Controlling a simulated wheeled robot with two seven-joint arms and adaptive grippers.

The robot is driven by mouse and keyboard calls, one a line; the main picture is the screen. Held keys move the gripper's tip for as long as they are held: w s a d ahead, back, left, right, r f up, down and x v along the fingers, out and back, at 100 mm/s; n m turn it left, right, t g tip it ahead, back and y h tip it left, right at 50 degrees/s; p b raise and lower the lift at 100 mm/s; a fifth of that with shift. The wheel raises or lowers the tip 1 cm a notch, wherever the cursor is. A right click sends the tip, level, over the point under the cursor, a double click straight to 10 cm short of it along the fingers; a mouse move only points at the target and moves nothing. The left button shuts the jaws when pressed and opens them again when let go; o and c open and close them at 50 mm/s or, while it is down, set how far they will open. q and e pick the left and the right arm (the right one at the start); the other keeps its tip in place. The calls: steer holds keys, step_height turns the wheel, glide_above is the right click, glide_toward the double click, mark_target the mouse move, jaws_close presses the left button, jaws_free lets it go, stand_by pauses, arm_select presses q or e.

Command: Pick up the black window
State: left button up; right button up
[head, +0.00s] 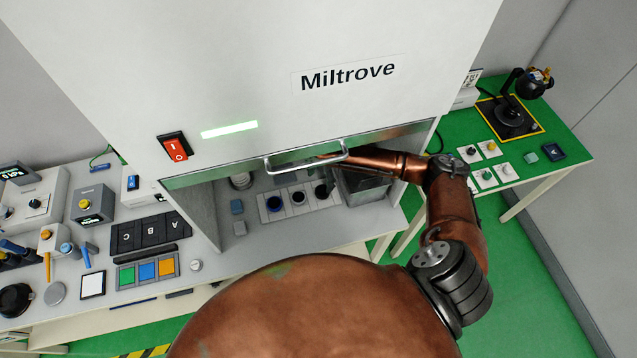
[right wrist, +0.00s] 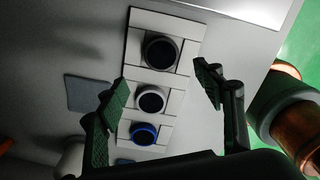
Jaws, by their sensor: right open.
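A pale holder (head: 311,204) inside the white cabinet carries three round pieces in a row. One is blue-rimmed (head: 274,203), and two are dark: the middle one (head: 298,198) and the one at the right end (head: 322,191). In the right wrist view these are the blue piece (right wrist: 145,132), the middle dark piece (right wrist: 151,100) and the end dark piece (right wrist: 160,52). I cannot tell for sure which dark one is the black window. My right gripper (right wrist: 162,76) is open and empty above the holder, its fingers either side of the row. My left gripper is not in view.
The cabinet's raised sash with its handle (head: 307,158) crosses in front of my right arm. A dark box (head: 362,187) stands right of the holder, a small blue-grey block (head: 237,206) left of it. The left bench holds lettered black plates (head: 149,233) and instruments.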

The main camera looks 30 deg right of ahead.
glide_above(322, 191)
step_height(322, 191, down, 4)
steer(key=shift+s+f, duration=0.1)
step_height(322, 191, down, 2)
steer(key=shift+f, duration=0.7)
steer(key=c, duration=1.3)
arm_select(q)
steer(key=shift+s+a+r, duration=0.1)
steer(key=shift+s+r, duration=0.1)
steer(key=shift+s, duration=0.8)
arm_select(e)
steer(key=shift+o, duration=0.2)
